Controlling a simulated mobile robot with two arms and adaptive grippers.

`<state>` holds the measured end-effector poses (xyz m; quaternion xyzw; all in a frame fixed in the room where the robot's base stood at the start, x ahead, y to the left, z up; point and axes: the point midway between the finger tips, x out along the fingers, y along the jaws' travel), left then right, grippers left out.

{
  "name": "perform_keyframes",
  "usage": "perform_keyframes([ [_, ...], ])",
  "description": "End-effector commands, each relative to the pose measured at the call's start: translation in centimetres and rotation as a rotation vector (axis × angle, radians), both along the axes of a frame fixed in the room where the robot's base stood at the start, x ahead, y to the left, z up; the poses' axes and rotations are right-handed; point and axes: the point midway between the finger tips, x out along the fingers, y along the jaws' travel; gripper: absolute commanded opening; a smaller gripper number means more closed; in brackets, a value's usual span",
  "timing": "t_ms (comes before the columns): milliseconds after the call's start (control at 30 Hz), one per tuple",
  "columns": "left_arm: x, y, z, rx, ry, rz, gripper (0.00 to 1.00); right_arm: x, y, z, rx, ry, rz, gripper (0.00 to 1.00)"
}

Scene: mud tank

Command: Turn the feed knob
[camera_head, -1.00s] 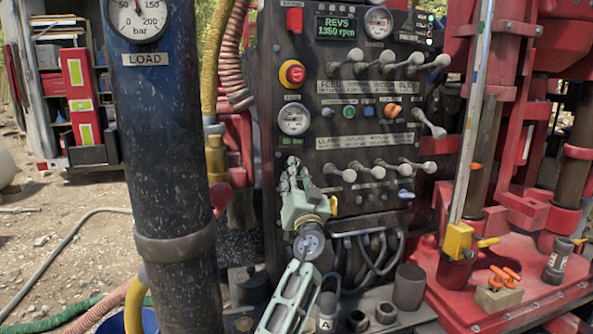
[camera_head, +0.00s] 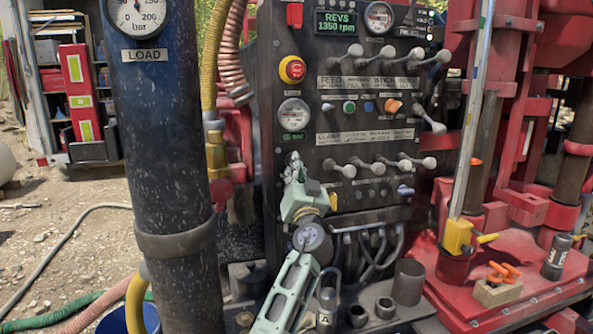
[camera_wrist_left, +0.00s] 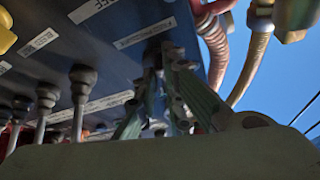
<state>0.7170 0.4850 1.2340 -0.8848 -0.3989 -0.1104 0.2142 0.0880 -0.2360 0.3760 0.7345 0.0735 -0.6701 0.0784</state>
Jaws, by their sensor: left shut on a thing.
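The dark control panel (camera_head: 262,130) stands in the middle of the head view. My left gripper (camera_head: 292,163) reaches up to its lower left part, below the round pressure gauge (camera_head: 293,113). In the left wrist view the green fingers (camera_wrist_left: 165,85) are close together against the panel face. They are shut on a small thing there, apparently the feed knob. The fingers and gripper body hide it, so its shape and angle cannot be told. My right gripper is not in view.
Two rows of ball-ended levers (camera_head: 385,53), (camera_head: 375,165) stick out right of the gripper. A red stop button (camera_head: 292,69) is above. A thick dark column (camera_head: 170,150) stands close on the left. Metal cups (camera_head: 409,282) stand below the panel.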

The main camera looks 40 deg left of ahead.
Motion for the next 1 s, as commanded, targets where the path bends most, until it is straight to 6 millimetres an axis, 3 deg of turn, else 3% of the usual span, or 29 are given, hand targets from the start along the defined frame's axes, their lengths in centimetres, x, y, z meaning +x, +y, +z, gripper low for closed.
perform_keyframes([
  [267, 0.0, 0.0, 0.2, 0.037, 0.047, -0.001, 0.00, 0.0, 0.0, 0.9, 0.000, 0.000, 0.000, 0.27],
  [467, -0.2, 0.1, 0.5, 0.117, 0.149, -0.002, 0.00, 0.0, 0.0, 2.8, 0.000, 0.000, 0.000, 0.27],
  [1000, -0.5, 0.4, 1.1, 0.407, 0.521, -0.002, 0.00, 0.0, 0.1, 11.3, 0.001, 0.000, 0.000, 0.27],
])
